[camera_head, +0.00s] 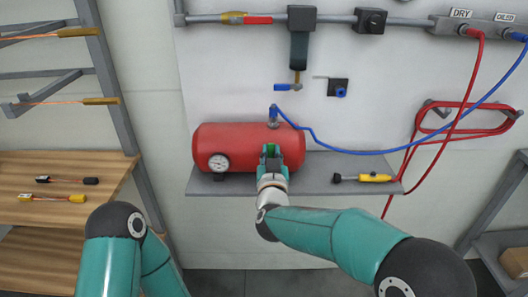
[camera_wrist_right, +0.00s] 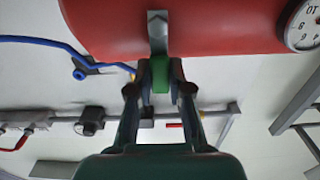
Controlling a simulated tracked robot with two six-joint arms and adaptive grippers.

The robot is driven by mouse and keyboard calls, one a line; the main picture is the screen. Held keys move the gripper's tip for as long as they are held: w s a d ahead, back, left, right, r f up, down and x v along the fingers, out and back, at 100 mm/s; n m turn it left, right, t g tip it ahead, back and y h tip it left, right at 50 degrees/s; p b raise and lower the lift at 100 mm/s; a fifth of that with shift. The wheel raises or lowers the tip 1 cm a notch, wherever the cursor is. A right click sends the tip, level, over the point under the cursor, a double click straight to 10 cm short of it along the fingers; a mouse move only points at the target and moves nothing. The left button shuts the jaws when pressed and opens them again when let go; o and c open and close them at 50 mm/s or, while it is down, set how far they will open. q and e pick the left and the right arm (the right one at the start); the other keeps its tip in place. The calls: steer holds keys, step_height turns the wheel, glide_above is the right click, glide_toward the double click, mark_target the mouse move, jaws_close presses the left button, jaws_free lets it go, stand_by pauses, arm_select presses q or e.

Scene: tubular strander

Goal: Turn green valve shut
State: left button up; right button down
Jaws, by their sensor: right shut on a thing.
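The green valve (camera_wrist_right: 160,74) sits under a grey metal fitting on the red tank (camera_wrist_right: 220,25) in the right wrist view. My right gripper (camera_wrist_right: 159,88) is shut on the green valve, with one finger on each side of it. In the head view the red tank (camera_head: 235,140) rests on a grey shelf, and my right gripper (camera_head: 272,162) is at its front. Only a little green of the valve (camera_head: 271,149) shows there between the fingers. My left arm shows at the bottom left, but its gripper is outside the picture.
A pressure gauge (camera_head: 219,162) is on the tank's left end. A blue hose (camera_head: 345,151) runs from the tank's top to the right. A yellow tool (camera_head: 374,177) lies on the shelf (camera_head: 320,178). Red hose (camera_head: 450,128) hangs at right. A wooden bench (camera_head: 60,170) stands at left.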

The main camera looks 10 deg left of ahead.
steer(key=shift+s+a+f+n, duration=0.15)
steer(key=shift+a+f+n, duration=0.1)
steer(key=shift+f+n, duration=0.2)
steer(key=c, duration=1.1)
jaws_free()
steer(key=shift+s+r, duration=0.1)
steer(key=shift+r, duration=0.05)
steer(key=shift+o, duration=0.2)
steer(key=shift+d+r, duration=0.1)
steer(key=v, duration=1.1)
steer(key=shift+s, duration=0.35)
steer(key=shift+d, duration=0.15)
